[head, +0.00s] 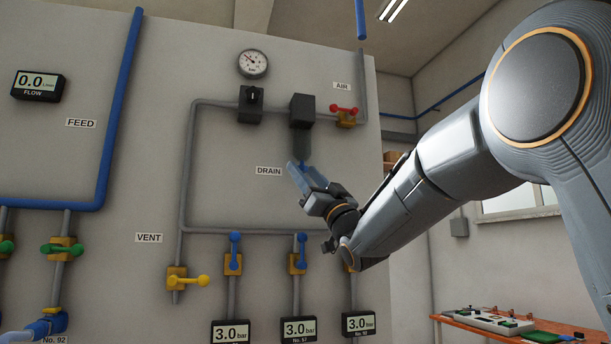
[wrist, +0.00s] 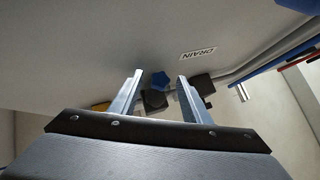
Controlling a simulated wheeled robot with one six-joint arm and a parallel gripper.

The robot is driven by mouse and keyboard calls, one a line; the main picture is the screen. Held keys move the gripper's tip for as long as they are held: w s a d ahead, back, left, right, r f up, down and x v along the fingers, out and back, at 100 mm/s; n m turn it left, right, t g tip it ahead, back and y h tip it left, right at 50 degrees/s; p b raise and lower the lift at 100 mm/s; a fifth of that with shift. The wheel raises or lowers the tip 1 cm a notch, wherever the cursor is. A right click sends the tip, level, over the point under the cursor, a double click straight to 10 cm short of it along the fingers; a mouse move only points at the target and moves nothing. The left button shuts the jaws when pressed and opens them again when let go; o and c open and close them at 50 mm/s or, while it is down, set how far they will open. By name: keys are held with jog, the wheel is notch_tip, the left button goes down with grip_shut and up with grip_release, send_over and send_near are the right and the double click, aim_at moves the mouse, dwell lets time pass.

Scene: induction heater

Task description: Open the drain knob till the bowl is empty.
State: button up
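The dark filter unit (head: 302,104) is mounted on the grey panel, with its grey bowl (head: 303,146) hanging below it. I cannot make out any liquid level in the bowl. The drain knob is blue and faceted; in the wrist view the knob (wrist: 160,79) shows between the two fingertips, with a dark body behind it. In the head view my fingers partly hide the area under the bowl. My gripper (head: 300,169) is open just below the bowl, pointing up. In the wrist view its fingers (wrist: 160,77) show a gap on both sides of the knob.
The DRAIN label (head: 269,171) is left of the bowl. A red valve (head: 344,112) sits right of the unit, a black regulator (head: 250,103) left. Blue-handled valves (head: 235,252) and a grey pipe (head: 210,229) run below. A gauge (head: 253,64) is above.

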jog(key=b+v, duration=0.2)
jog(key=v, duration=0.5)
jog(key=shift+s+f+b, duration=0.25)
jog(key=shift+f+b, duration=0.05)
jog(key=shift+b, duration=0.1)
jog(key=shift+d, duration=0.15)
